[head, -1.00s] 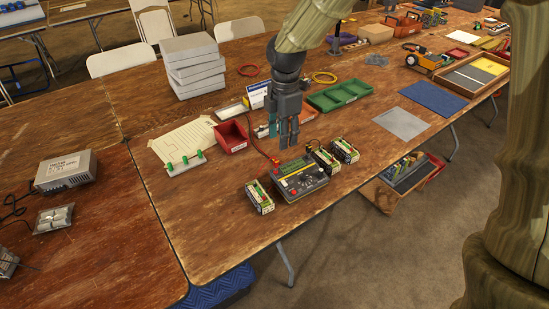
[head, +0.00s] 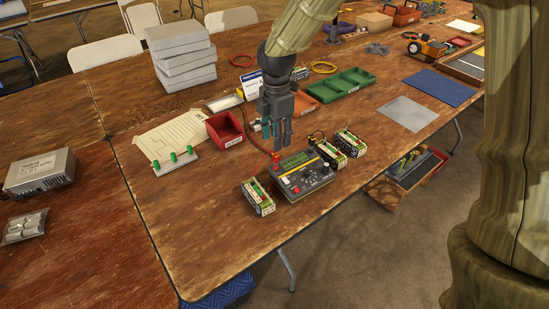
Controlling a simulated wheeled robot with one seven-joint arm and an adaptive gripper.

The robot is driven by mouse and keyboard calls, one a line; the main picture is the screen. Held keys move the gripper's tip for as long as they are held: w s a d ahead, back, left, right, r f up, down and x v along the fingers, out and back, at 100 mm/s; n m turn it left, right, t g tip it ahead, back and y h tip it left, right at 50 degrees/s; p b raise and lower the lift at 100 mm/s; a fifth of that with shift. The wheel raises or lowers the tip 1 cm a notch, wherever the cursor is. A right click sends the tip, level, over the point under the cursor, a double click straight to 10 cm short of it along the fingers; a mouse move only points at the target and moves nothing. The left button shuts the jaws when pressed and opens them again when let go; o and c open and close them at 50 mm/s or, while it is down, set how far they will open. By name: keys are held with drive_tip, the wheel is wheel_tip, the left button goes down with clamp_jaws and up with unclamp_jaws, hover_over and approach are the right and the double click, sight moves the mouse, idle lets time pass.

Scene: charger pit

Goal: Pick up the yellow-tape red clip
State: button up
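A small red clip (head: 275,156) shows at the far left corner of the dark charger (head: 302,178), at the end of a red lead; yellow tape on it is too small to make out. My gripper (head: 277,141) points down just above and behind this clip, with its fingers apart and nothing seen between them. The fingertips look close to the clip, but I cannot tell the exact gap or whether they touch.
Battery packs stand beside the charger, one at left (head: 258,197) and two at right (head: 350,142). A red bin (head: 224,130) and a board with green pegs (head: 176,160) lie left of my gripper. A green tray (head: 347,88) is behind. The front table edge is clear.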

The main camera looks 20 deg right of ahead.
sight(276, 153)
drive_tip(key=shift+w+f, duration=0.1)
drive_tip(key=shift+f, duration=3.75)
drive_tip(key=shift+c, duration=0.3)
drive_tip(key=c, duration=0.8)
